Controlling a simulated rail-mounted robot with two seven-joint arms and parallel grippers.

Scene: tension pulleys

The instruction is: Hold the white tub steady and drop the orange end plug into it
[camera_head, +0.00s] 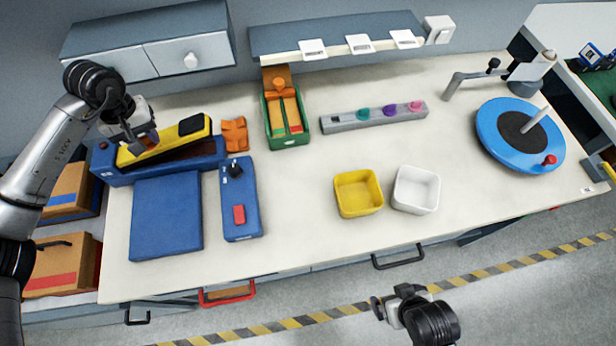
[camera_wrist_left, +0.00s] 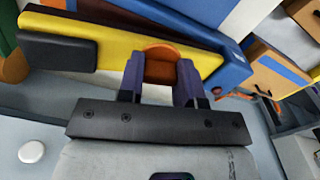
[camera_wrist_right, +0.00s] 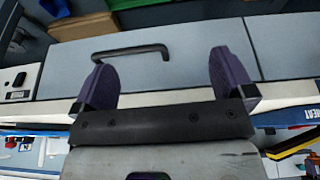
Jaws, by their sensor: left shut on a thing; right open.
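The white tub (camera_head: 416,190) stands upright on the table, right of the yellow tub. My left gripper (camera_head: 143,146) is at the table's left end, shut on the orange end plug (camera_wrist_left: 160,65). The plug sits between the fingers at the end of the yellow bar (camera_head: 170,140); I cannot tell whether it still touches the bar. My right gripper (camera_head: 390,300) is open and empty, in front of the table's front edge and apart from the white tub. In the right wrist view the open fingers (camera_wrist_right: 160,85) face a grey drawer front.
A yellow tub (camera_head: 358,194) stands close beside the white tub. A blue pad (camera_head: 167,215), a blue control box (camera_head: 241,200), a green tray (camera_head: 287,139) and an orange bracket (camera_head: 235,134) occupy the left side. A blue turntable (camera_head: 495,120) stands at right. The front centre is clear.

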